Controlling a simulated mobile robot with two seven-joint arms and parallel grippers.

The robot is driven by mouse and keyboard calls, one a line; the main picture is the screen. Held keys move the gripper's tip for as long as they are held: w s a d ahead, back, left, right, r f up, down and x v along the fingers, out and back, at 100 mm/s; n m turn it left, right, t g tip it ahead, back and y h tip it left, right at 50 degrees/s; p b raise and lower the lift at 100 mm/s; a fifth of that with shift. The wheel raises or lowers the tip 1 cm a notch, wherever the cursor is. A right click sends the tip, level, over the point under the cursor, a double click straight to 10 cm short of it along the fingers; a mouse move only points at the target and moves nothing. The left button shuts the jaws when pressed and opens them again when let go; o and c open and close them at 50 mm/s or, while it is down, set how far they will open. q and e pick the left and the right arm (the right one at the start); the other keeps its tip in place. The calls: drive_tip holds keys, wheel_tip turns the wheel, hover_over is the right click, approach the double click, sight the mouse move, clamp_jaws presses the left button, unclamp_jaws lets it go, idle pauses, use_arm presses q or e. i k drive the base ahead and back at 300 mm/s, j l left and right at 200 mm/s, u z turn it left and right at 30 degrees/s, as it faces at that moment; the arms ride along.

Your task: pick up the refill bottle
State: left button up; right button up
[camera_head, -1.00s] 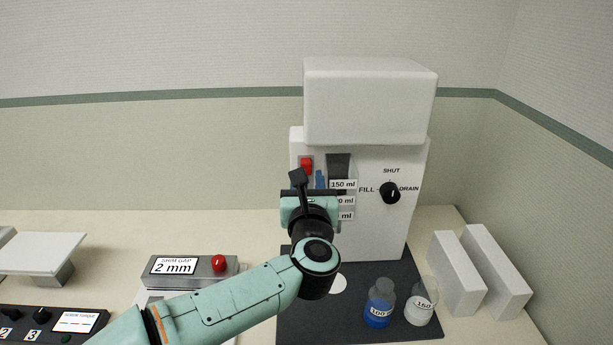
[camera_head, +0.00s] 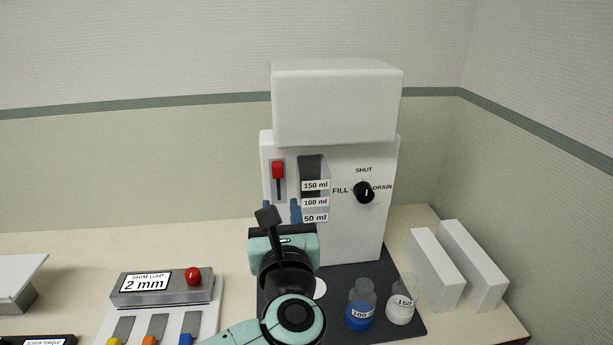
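Two small clear bottles stand on the dark mat (camera_head: 391,322) in front of the dispenser. One, labelled 100, holds blue liquid (camera_head: 361,311); the other, labelled 150, looks white inside (camera_head: 401,306). I cannot tell which is the refill bottle. My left gripper (camera_head: 283,222) is in front of the dispenser's lower left face, left of and farther back than the bottles, apart from both. The wrist and a dark finger show, but its opening is unclear. No bottle is seen in it. My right gripper is not in view.
The white dispenser (camera_head: 337,104) has a red slider (camera_head: 278,171), volume labels and a black knob (camera_head: 364,192) pointing up. Two white blocks (camera_head: 434,270) stand right of the mat. A grey shim gap box (camera_head: 160,284) with a red button is at left, with coloured levers before it.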

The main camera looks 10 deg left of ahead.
sight(405, 292)
drive_tip(key=k+j, duration=0.75)
drive_tip(key=k, duration=0.1)
